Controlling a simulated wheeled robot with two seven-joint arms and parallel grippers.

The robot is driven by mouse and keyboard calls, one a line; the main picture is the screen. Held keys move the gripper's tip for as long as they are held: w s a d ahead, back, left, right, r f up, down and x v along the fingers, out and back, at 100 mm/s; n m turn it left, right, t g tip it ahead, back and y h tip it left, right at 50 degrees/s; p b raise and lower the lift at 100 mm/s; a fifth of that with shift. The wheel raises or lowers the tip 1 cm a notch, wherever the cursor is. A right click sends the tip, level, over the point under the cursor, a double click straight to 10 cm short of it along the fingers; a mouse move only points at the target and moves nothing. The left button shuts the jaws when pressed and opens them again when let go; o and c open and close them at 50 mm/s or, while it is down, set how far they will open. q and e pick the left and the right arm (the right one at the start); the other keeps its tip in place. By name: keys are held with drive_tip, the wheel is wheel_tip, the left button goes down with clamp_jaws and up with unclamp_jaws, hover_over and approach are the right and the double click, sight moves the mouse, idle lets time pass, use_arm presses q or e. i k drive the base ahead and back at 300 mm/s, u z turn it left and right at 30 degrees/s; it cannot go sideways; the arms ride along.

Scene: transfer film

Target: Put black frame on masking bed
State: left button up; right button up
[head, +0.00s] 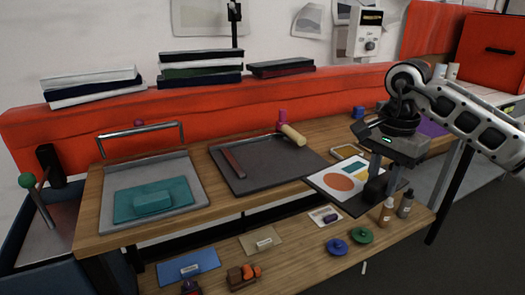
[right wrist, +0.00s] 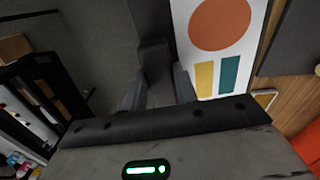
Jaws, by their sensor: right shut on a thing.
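My right gripper (head: 378,172) is shut on a dark upright block (head: 376,190) at the right side of a dark board with a white print. I take this dark piece as the black frame; its full outline is partly hidden by my gripper. In the right wrist view the block (right wrist: 154,62) stands between the fingers, beside the print (right wrist: 218,35) with its orange circle. Which thing is the masking bed is not certain: a flat dark board (head: 262,172) with a reddish bar lies mid-table, and a grey tray (head: 188,205) with a teal pad lies left. My left gripper is out of view.
A roller with a pale wooden body (head: 293,134) lies at the dark board's back right corner. Two small bottles (head: 387,209) stand near the front right edge. A lower shelf (head: 300,262) holds a blue card, colored discs and small items. Books (head: 200,68) rest on the red back ledge.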

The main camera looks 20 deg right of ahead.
sight(261, 153)
drive_tip(key=i, duration=0.9)
